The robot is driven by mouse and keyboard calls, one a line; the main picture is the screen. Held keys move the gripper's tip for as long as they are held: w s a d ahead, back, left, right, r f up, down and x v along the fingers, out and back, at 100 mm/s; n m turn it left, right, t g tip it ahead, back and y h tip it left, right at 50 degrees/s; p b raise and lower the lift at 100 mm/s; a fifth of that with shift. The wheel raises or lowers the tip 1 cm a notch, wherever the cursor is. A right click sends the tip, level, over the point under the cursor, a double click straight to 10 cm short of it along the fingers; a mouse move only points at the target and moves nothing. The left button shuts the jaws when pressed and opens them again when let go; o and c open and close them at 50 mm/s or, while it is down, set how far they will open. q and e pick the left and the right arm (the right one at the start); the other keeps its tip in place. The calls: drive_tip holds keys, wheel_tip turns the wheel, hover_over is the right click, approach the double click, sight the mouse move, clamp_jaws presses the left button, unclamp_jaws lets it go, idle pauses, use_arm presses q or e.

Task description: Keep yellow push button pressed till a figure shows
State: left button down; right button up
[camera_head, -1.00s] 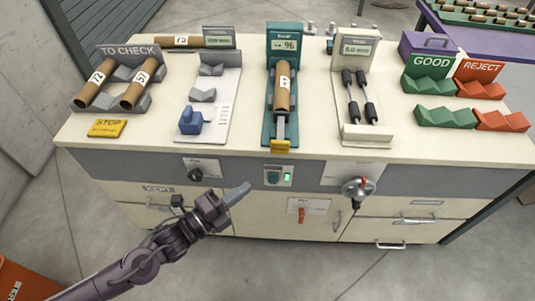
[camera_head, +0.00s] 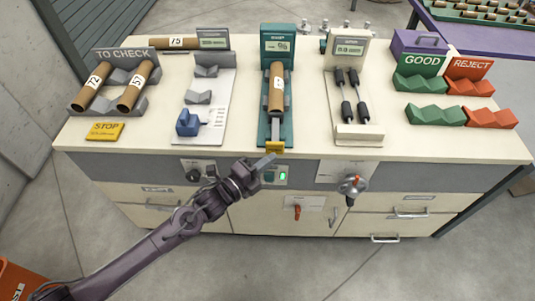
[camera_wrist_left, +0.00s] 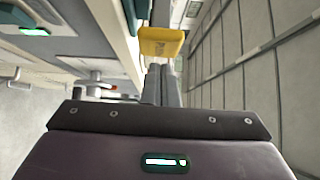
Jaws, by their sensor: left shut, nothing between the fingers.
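The yellow push button (camera_head: 275,147) is at the front end of the teal device (camera_head: 262,112), at the table's front edge. It also shows in the left wrist view (camera_wrist_left: 161,42), just beyond my fingertips. My left gripper (camera_head: 267,160) is shut and empty, its tips just below and in front of the button. I cannot tell whether they touch it. A brown tube (camera_head: 277,88) lies on the teal device. The small display (camera_head: 278,46) at its back shows figures too small to read surely. My right gripper is not in view.
A switch panel with a green light (camera_head: 283,176) is close below my left fingertips. A crank with a red part (camera_head: 352,187) sticks out from the front at right. A yellow STOP plate (camera_head: 105,130) and the TO CHECK rack (camera_head: 125,55) are at left.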

use_arm(q)
drive_tip(key=shift+w, duration=0.7)
